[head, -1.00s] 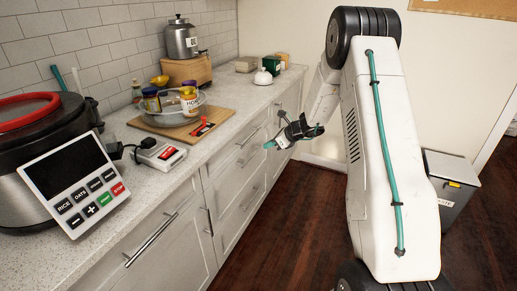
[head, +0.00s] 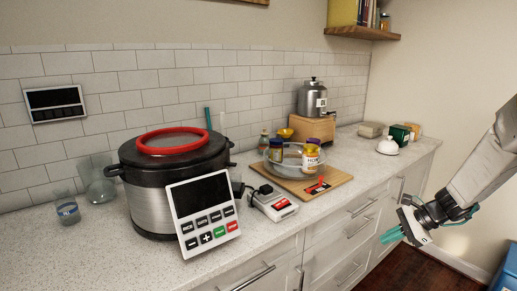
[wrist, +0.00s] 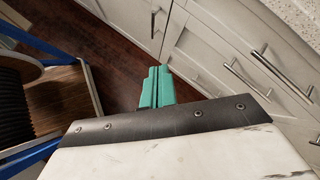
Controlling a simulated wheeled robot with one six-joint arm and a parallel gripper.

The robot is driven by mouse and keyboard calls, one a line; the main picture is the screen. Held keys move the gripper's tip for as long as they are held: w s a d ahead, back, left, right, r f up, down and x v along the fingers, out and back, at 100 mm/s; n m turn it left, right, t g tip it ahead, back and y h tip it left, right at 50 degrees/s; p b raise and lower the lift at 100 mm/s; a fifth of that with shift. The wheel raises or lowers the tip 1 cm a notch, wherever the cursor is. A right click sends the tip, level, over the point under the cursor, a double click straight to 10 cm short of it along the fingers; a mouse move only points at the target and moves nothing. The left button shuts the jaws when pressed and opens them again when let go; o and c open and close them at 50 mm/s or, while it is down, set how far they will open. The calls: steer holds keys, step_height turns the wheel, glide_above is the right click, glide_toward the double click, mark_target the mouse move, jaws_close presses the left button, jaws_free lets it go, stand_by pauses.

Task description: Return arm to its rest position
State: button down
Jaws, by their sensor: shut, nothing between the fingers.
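My gripper (head: 391,236) is at the right side of the head view, in front of the drawer fronts and below the counter top. Its teal fingers point to the left. In the wrist view the teal fingers (wrist: 156,88) are together with nothing between them. My white arm comes in from the right edge of the head view, and its upper part is out of frame. The gripper appears apart from the cabinets.
The counter (head: 115,255) holds a rice cooker (head: 152,200), a scale (head: 273,203), a wooden board (head: 335,186) with a bowl of jars, and a canister (head: 312,98). Cabinet handles (wrist: 267,62) jut out beside the gripper. A cable reel (wrist: 18,85) with blue framing stands left in the wrist view.

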steer(key=s+a+r+n+h, duration=0.2)
steer(key=s+a+r+n, duration=0.2)
steer(key=s, duration=0.7)
steer(key=s+a+r+n+g+h, duration=0.1)
steer(key=s+a+r+n+h, duration=0.2)
steer(key=s+r+n, duration=0.5)
steer(key=s+a+r+n+h, duration=0.2)
steer(key=s+a+r+n, duration=0.3)
steer(key=s, duration=0.9)
steer(key=shift+s+a+r+n+g+h, duration=0.4)
steer(key=shift+r+n, duration=0.4)
steer(key=shift+r, duration=0.45)
